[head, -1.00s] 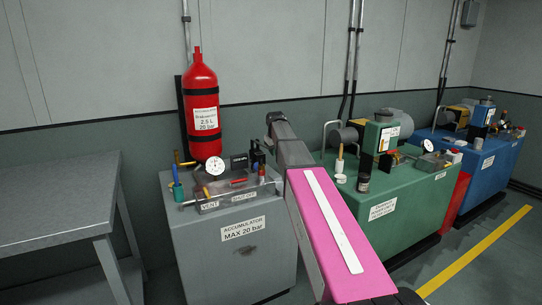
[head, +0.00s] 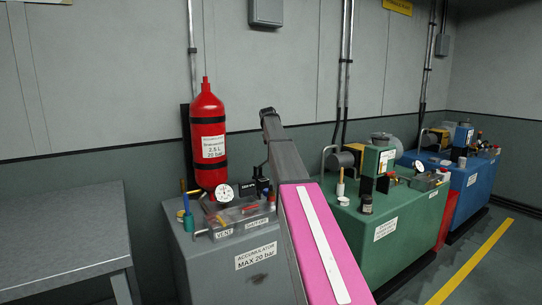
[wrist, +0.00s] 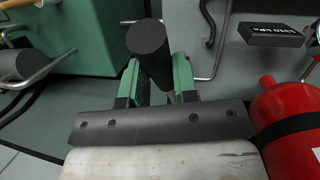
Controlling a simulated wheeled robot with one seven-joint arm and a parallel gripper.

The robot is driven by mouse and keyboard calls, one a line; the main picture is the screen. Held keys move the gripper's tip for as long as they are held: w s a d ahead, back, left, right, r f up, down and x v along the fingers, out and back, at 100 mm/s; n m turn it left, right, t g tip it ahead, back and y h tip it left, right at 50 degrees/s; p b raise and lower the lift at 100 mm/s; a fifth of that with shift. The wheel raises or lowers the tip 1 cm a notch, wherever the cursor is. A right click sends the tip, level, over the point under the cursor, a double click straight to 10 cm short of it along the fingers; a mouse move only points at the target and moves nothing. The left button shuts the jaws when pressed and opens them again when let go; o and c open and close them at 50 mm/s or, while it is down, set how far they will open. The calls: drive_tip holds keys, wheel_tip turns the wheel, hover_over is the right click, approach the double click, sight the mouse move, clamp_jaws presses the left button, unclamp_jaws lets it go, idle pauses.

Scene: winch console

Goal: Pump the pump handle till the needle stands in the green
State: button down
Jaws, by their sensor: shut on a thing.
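The pump handle's round dark grip (wrist: 148,40) shows in the wrist view, end toward the camera. My gripper (wrist: 158,88) has its two green fingers shut on it. In the head view the gripper and handle are mostly hidden behind my own grey and pink arm. The white round gauge (head: 223,193) stands on the grey accumulator console (head: 205,265), left of my arm. Its needle and green band are too small to read.
A red accumulator bottle (head: 207,130) stands behind the console and shows close at right in the wrist view (wrist: 290,110). A metal table (head: 60,235) is at left. Green (head: 385,225) and blue (head: 470,185) units stand at right.

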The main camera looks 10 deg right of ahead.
idle(0.4)
drive_tip(key=c, duration=0.9)
unclamp_jaws()
drive_tip(key=shift+w+r, duration=0.1)
drive_tip(key=v, duration=1)
drive_tip(key=shift+a+r, duration=0.1)
drive_tip(key=shift+r, duration=0.25)
